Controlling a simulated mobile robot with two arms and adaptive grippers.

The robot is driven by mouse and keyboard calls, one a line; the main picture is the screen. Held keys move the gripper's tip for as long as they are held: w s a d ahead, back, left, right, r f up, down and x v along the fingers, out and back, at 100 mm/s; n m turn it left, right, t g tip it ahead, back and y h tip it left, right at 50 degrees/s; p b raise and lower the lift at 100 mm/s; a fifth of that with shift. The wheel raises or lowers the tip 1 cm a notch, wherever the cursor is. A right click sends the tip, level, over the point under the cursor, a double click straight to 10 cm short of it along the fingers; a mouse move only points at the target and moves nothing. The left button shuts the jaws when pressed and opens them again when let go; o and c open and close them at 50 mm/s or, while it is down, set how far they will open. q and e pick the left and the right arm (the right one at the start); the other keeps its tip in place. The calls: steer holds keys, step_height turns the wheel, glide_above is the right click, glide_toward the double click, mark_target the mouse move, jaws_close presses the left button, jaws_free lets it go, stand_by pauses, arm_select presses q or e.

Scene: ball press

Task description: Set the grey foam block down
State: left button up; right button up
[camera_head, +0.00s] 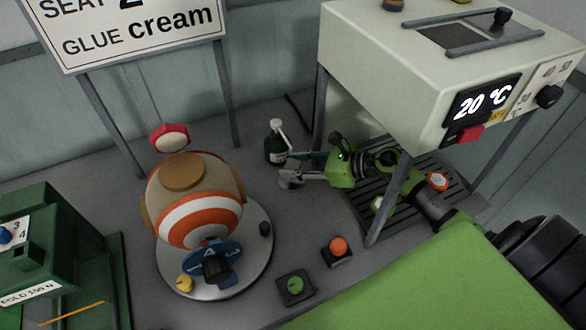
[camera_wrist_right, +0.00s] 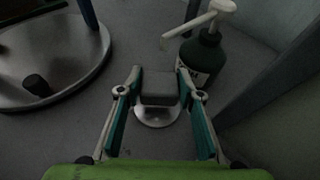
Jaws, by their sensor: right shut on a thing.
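The grey foam block (camera_wrist_right: 159,88) shows in the right wrist view between the fingertips of my right gripper (camera_wrist_right: 157,82), which is shut on it. A pale shiny disc (camera_wrist_right: 157,113) shows just below the block on the near side; I cannot tell whether they touch. In the head view my right gripper (camera_head: 300,166) reaches left from under the heating box, low over the grey table. The block is hard to make out there. My left gripper is out of view.
A dark green pump bottle (camera_head: 274,145) stands close behind the gripper. A striped ball (camera_head: 198,212) on a round turntable (camera_head: 258,252) is to the left. The heating box (camera_head: 400,75) stands on legs over a grate. Orange (camera_head: 338,246) and green (camera_head: 295,285) buttons are in front.

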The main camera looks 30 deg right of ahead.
steer(key=shift+w+a+f, duration=0.1)
steer(key=shift+w, duration=0.05)
step_height(320, 180, down, 3)
steer(key=shift+f, duration=0.1)
steer(key=shift+f, duration=0.15)
steer(key=shift+f, duration=0.15)
steer(key=o, duration=0.8)
